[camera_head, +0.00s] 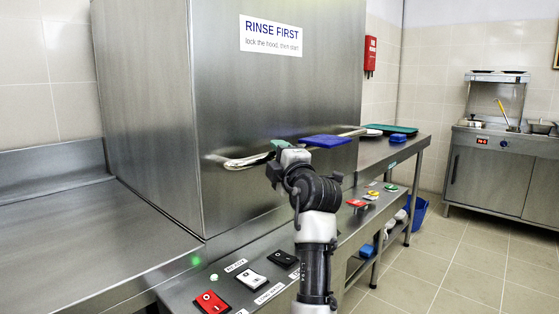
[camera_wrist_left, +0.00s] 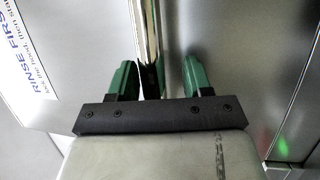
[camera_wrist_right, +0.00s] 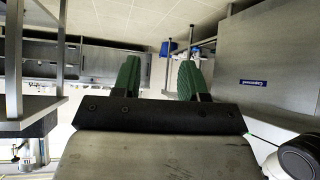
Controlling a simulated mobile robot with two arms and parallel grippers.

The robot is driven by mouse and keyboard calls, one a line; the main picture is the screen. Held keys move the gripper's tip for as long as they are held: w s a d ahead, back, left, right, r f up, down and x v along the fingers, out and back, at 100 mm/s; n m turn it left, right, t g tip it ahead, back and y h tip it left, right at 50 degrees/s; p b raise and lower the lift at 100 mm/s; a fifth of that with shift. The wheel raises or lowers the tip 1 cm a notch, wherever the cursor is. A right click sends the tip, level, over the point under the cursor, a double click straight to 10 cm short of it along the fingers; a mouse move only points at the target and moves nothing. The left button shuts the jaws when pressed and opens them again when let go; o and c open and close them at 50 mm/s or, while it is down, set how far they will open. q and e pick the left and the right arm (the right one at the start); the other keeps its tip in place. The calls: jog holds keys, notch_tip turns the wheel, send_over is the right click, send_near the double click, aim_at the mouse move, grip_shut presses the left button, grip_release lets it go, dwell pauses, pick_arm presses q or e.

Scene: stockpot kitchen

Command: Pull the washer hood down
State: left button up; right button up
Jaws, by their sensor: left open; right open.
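The washer hood (camera_head: 270,90) is a large steel box labelled "RINSE FIRST". Its lower edge appears close to the steel counter. A bar handle (camera_head: 247,162) runs across its front. My left gripper (camera_head: 281,150) is at this handle, with its fingers partly hidden by the wrist. In the left wrist view, the bar handle (camera_wrist_left: 150,45) stands between the two green fingers of my left gripper (camera_wrist_left: 160,80). The fingers are open, with gaps beside the bar. In the right wrist view, my right gripper (camera_wrist_right: 157,80) is open and empty, away from the hood handle.
Below the hood, a panel carries a red switch (camera_head: 211,302), a white switch (camera_head: 252,280), a black switch (camera_head: 283,259) and coloured buttons. A flat blue object (camera_head: 327,141) shows by the handle. A side counter (camera_head: 380,151) holds a green tray (camera_head: 391,129). Open floor lies right.

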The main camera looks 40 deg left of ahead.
pick_arm(q)
jog(key=shift+d, duration=0.1)
jog(key=shift+s+d, duration=0.1)
jog(key=shift+d, duration=0.05)
jog(key=b+v, duration=0.6)
jog(key=v, duration=0.4)
pick_arm(e)
jog(key=w+a+r+t+y, duration=0.1)
jog(key=a+r+t+y, duration=0.1)
jog(key=r+t, duration=0.5)
jog(key=w+a+r+t+y, duration=0.1)
jog(key=w+r+t+y, duration=0.1)
jog(key=r+t, duration=0.6)
jog(key=shift+a+r+n+t+y, duration=0.3)
jog(key=shift+a+r+y, duration=0.1)
jog(key=shift+y, duration=0.1)
pick_arm(q)
jog(key=shift+s+d+f, duration=0.1)
jog(key=shift+s+f, duration=0.05)
